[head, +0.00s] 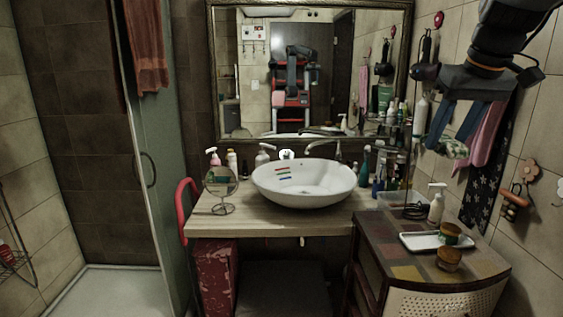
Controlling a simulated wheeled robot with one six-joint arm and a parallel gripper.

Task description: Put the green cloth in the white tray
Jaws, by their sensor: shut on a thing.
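My gripper (449,139) is at the upper right, its two blue fingers pointing down. It is shut on a patterned green cloth (447,149), which hangs bunched at the fingertips. The cloth is in the air, well above the cabinet top. The white tray (415,242) lies flat on the checkered wooden cabinet at the lower right, below the gripper. A small amber jar with a green band (450,234) is at the tray's right end and hides part of it.
A second amber jar (449,259) stands in front of the tray. A white pump bottle (436,204) and a clear box (395,200) are behind it. The white basin (305,190) and round mirror (221,185) stand on the counter to the left. Towels hang on the right wall.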

